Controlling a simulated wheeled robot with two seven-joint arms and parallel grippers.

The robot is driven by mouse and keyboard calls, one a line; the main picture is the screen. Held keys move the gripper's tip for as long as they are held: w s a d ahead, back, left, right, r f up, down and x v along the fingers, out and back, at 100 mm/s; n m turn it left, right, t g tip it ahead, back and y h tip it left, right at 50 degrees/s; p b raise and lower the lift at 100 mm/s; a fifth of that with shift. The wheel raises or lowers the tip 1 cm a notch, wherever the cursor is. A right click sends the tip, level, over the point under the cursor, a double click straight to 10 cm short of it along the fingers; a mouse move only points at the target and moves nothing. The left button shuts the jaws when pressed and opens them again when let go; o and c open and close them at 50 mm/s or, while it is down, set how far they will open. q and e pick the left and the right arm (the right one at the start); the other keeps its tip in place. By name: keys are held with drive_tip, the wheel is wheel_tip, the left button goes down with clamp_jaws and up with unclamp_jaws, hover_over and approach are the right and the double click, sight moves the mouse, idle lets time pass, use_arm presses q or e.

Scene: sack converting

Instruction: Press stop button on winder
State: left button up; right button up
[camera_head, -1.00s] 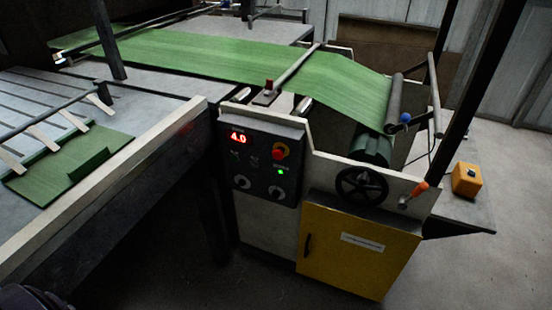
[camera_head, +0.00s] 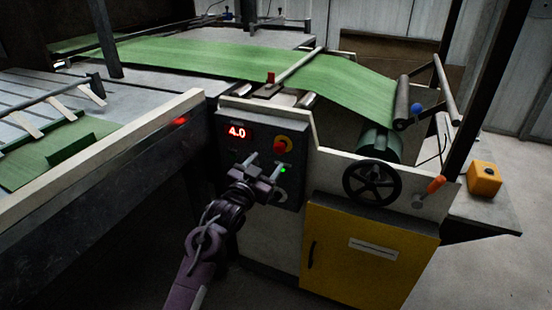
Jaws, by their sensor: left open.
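The winder's dark control panel (camera_head: 236,152) faces me near the middle of the head view. It has a red display reading 4.0 (camera_head: 237,132), a red stop button (camera_head: 280,146) on a yellow base, and a small lit green light (camera_head: 283,170). My left gripper (camera_head: 264,163) is open in front of the panel, its fingertips pointing at it just below and left of the red button. I cannot tell whether a fingertip touches the panel. The gripper hides the lower knobs. My right gripper is not in view.
A green web (camera_head: 250,62) runs over the machine to a roll. A black handwheel (camera_head: 372,182), an orange-handled lever (camera_head: 434,186) and a yellow cabinet door (camera_head: 368,255) lie right of the panel. A yellow button box (camera_head: 484,179) stands on a side shelf. A pale rail (camera_head: 100,158) borders the left.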

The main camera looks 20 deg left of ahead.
sight(279, 150)
use_arm(q)
drive_tip(key=w, duration=0.7)
drive_tip(key=shift+w+f, duration=0.1)
drive_tip(key=shift+w, duration=0.1)
